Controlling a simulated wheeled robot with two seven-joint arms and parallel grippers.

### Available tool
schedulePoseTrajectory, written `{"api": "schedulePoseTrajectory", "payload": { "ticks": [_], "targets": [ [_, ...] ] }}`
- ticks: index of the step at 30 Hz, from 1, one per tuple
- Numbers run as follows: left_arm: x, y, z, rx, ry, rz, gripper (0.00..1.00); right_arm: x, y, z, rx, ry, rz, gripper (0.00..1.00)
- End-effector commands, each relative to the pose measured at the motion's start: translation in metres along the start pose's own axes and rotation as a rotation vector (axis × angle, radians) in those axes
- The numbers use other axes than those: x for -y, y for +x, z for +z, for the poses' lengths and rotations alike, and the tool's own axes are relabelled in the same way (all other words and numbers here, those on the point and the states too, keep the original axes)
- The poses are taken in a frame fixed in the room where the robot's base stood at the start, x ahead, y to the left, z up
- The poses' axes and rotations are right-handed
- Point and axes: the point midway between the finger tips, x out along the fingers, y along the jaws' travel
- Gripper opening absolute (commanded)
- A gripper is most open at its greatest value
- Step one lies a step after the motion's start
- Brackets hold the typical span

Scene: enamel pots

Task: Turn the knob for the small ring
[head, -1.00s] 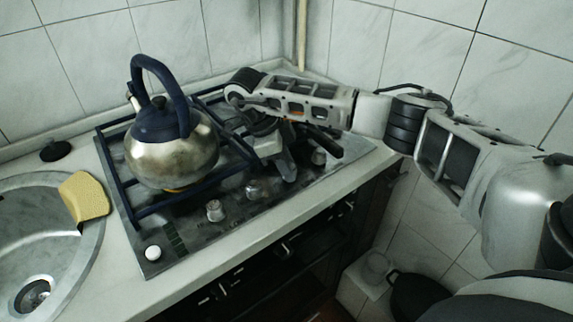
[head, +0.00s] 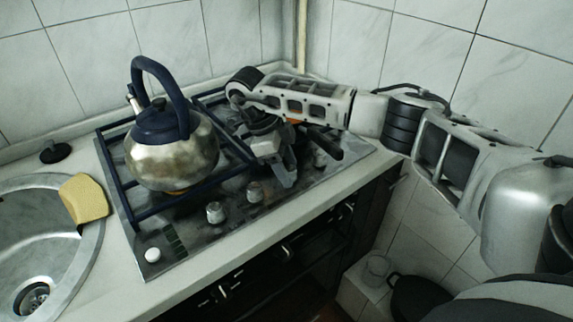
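The steel cooktop (head: 180,258) has a row of knobs along its front edge. Two pale knobs, one (head: 215,212) and another (head: 254,191), show left of my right gripper. A further knob (head: 319,158) shows to its right. My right gripper (head: 284,178) points down over the front strip between these knobs. Its fingers hide the panel there, so I cannot tell whether they grip or touch a knob. The rings are mostly hidden by the kettle and my arm. My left gripper is out of view.
A steel kettle (head: 172,155) with a dark blue handle stands on the left grate. A white button (head: 152,255) is at the cooktop's front left corner. A yellow sponge (head: 84,199) lies on the sink rim (head: 92,245). Tiled walls close off the back and right.

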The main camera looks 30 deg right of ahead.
Motion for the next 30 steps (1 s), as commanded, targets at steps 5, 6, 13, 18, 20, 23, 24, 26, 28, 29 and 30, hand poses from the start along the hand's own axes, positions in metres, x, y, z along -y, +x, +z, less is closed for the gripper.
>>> {"api": "schedulePoseTrajectory", "payload": {
  "ticks": [5, 6, 13, 18, 20, 23, 24, 26, 28, 29, 30],
  "targets": [
    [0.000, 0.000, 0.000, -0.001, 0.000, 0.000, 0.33, 0.000, 0.001, 0.000, -0.001, -0.001, 0.000, 0.54],
    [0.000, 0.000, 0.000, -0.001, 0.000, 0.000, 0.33, 0.000, 0.000, 0.000, -0.001, -0.001, 0.000, 0.54],
    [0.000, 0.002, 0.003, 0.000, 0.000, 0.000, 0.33, 0.000, -0.019, 0.001, 0.002, -0.002, -0.002, 0.54],
    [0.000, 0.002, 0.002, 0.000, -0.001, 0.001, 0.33, 0.001, -0.060, 0.000, 0.004, -0.001, -0.005, 0.54],
    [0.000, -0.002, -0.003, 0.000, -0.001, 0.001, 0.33, 0.001, -0.078, -0.001, 0.002, -0.001, -0.005, 0.54],
    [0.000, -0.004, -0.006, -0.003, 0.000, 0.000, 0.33, 0.001, -0.102, -0.001, 0.002, 0.000, -0.005, 0.54],
    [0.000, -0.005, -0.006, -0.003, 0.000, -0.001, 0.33, 0.000, -0.111, -0.001, 0.001, 0.000, -0.005, 0.54],
    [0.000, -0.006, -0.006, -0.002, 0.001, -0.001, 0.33, 0.000, -0.123, -0.001, 0.001, 0.000, -0.004, 0.54],
    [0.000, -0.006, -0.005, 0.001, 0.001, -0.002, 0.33, 0.000, -0.135, 0.000, 0.001, 0.001, -0.004, 0.54],
    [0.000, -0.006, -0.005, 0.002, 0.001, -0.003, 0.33, 0.000, -0.140, -0.001, 0.001, 0.001, -0.003, 0.54],
    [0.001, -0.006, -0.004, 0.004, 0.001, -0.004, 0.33, 0.000, -0.145, 0.000, 0.000, 0.001, -0.003, 0.54]
  ]
}}
